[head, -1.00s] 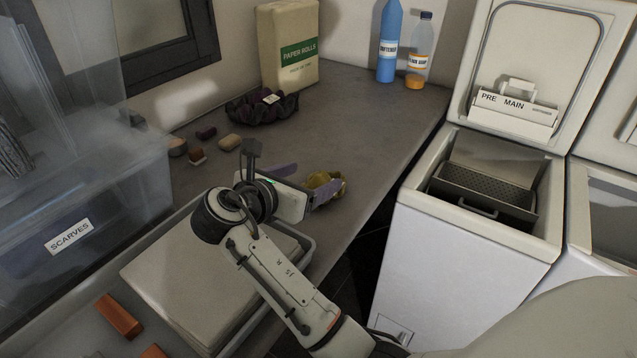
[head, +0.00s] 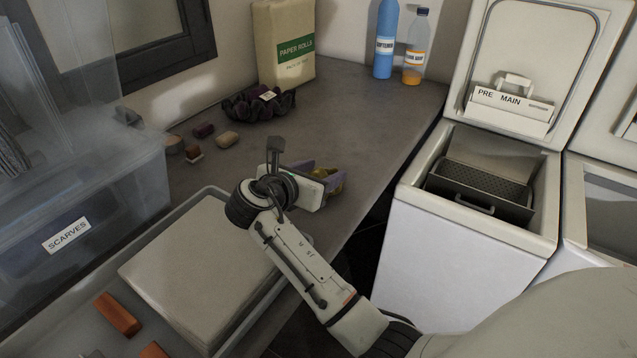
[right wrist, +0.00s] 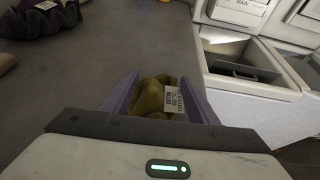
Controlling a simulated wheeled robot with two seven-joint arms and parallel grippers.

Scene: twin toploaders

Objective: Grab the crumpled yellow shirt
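The crumpled yellow shirt (head: 327,188) lies on the grey counter near its right edge, partly hidden by my right gripper (head: 325,172). In the right wrist view the shirt (right wrist: 151,97) looks brownish yellow and has a white printed tag. It sits between the two purple fingers of my right gripper (right wrist: 162,80). The fingers are spread, one on each side of it. The right finger is close to the tag; whether it touches cannot be told. My left gripper is out of view.
A dark purple crumpled garment (head: 259,106), a paper rolls pack (head: 284,55) and two bottles (head: 385,45) stand farther back. Small blocks (head: 203,131) lie left. An open toploader (head: 440,255) is right, beyond a gap. A scarves bin (head: 110,215) is at left.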

